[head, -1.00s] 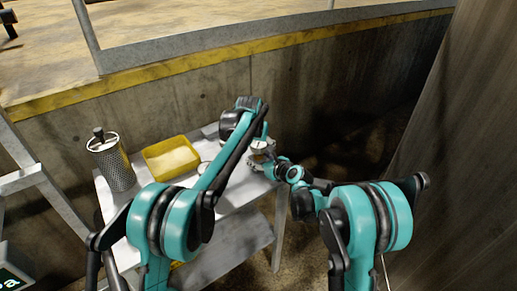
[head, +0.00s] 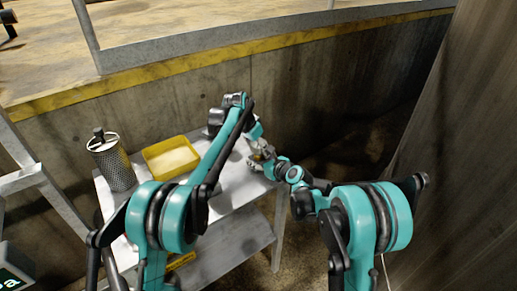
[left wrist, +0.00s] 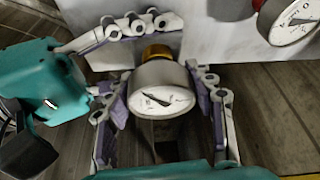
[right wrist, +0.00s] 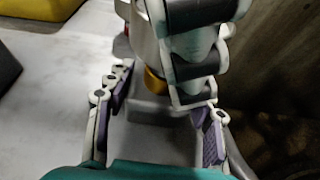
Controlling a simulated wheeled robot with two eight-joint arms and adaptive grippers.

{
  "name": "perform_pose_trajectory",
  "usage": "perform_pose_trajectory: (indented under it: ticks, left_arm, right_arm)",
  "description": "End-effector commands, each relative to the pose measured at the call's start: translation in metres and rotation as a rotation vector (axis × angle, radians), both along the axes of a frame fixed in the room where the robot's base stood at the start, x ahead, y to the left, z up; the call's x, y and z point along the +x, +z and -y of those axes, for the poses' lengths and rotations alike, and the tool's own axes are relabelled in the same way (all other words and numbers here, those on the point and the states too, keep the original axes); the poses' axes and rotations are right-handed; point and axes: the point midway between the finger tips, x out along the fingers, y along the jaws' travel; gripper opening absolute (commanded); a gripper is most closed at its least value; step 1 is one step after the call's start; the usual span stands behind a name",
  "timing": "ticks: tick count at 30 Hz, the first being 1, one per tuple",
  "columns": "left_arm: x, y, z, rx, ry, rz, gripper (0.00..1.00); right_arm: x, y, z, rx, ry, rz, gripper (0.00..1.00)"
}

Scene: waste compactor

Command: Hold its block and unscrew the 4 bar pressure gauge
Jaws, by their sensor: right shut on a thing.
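The pressure gauge (left wrist: 163,98) has a pale round body and a white dial; the dial figures are too small to read. Its brass fitting (left wrist: 157,52) sits behind it. My left gripper (left wrist: 165,112) is around the gauge, one finger on each side, and looks open with narrow gaps. My right gripper (right wrist: 160,115) is shut on the grey block (right wrist: 150,108) below the brass fitting; its fingers also show at the upper left of the left wrist view (left wrist: 135,27). In the head view both grippers meet at the table's right end, and the arms hide most of the gauge.
A second gauge (left wrist: 292,22) is at the upper right of the left wrist view. A yellow tray (head: 171,143) and a perforated metal cylinder (head: 112,168) stand on the left of the metal table (head: 236,192). A concrete wall (head: 310,80) rises behind.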

Motion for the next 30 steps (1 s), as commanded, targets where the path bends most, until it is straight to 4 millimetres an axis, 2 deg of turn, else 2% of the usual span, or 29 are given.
perform_pose_trajectory:
  ticks: [1,2,5,10,19,30]
  left_arm:
    - [-0.0001,-0.0004,0.0001,0.001,0.0,-0.001,0.24]
    - [-0.0002,-0.0001,0.0001,0.0,0.0,0.0,0.46]
    - [-0.0001,-0.0002,0.0001,0.0,0.0,0.0,0.2]
    - [-0.0009,0.0,0.0009,0.0,0.069,-0.001,0.19]
    - [-0.0006,-0.0003,0.0012,0.001,0.416,-0.001,0.19]
    - [-0.0004,-0.0004,0.0005,0.0,0.458,-0.001,0.19]
  right_arm:
    - [-0.0001,-0.0002,0.0,0.0,0.0,0.0,0.21]
    - [-0.0001,-0.0002,0.0,0.0,0.0,0.0,0.21]
    - [-0.0001,-0.0002,0.0,0.0,0.0,0.0,0.21]
    - [-0.0001,-0.0001,-0.0001,0.0,0.0,0.0,0.21]
    - [-0.0001,-0.0001,-0.0001,0.0,0.0,0.0,0.21]
    - [-0.0001,0.0,-0.0003,0.0,0.0,0.0,0.21]
